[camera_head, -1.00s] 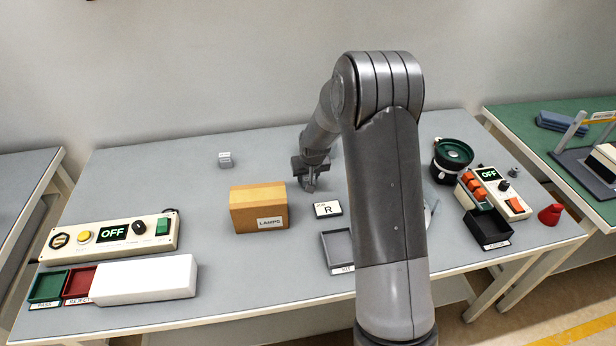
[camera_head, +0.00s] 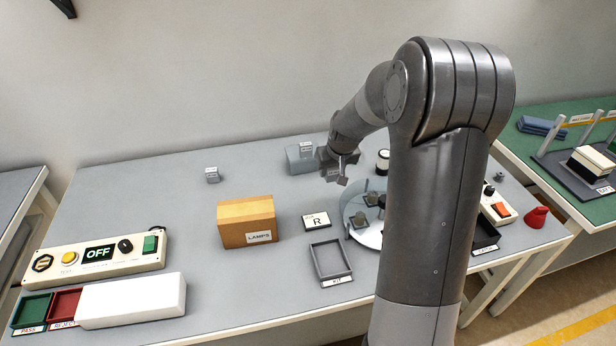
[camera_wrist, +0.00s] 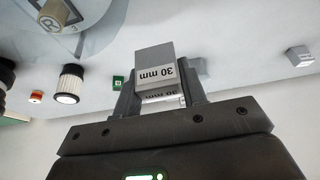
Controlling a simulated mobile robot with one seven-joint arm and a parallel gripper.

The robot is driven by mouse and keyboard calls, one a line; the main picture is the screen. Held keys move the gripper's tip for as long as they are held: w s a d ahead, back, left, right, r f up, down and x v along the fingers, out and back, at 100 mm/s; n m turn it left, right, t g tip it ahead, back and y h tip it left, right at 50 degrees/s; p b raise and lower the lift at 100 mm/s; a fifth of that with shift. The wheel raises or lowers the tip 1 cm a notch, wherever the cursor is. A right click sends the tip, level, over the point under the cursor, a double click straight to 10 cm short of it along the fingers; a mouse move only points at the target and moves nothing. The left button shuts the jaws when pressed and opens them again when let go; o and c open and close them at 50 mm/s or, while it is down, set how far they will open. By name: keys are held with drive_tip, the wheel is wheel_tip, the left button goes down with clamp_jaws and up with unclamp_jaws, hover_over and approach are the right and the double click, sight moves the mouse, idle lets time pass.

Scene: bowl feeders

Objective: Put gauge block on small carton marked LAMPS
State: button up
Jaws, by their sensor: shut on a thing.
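The gauge block (camera_wrist: 155,62) is a small grey block labelled "30 mm". In the wrist view it sits between the fingers of my gripper (camera_wrist: 158,95), which is shut on it. In the head view my gripper (camera_head: 342,178) is above the back of the table, to the right of the carton and farther back; the block is hard to make out there. The small carton marked LAMPS (camera_head: 247,222) is a brown box standing on the table, label facing front. Its top looks bare.
Between carton and arm lie a card marked R (camera_head: 316,221) and an empty grey kit tray (camera_head: 330,262). A round disc feeder (camera_head: 366,238) is partly hidden by my arm. A small labelled grey block (camera_head: 212,176) stands behind the carton. A control panel (camera_head: 95,258) is at left.

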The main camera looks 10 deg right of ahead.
drive_tip(key=shift+s+a+r, duration=0.15)
drive_tip(key=shift+s+r, duration=0.05)
drive_tip(key=shift+r, duration=0.2)
drive_tip(key=s+a+r, duration=0.4)
drive_tip(key=a+r, duration=0.1)
drive_tip(key=a, duration=0.2)
drive_tip(key=s+a+r, duration=0.5)
drive_tip(key=a+r, duration=0.1)
drive_tip(key=a, duration=0.1)
hover_over(245, 205)
drive_tip(key=s, duration=0.2)
drive_tip(key=shift+m, duration=0.3)
drive_tip(key=f, duration=0.7)
drive_tip(key=shift+w+f, duration=0.1)
drive_tip(key=shift+w, duration=0.15)
drive_tip(key=shift+f, duration=2.05)
drive_tip(key=shift+f, duration=0.15)
drive_tip(key=o, duration=1.1)
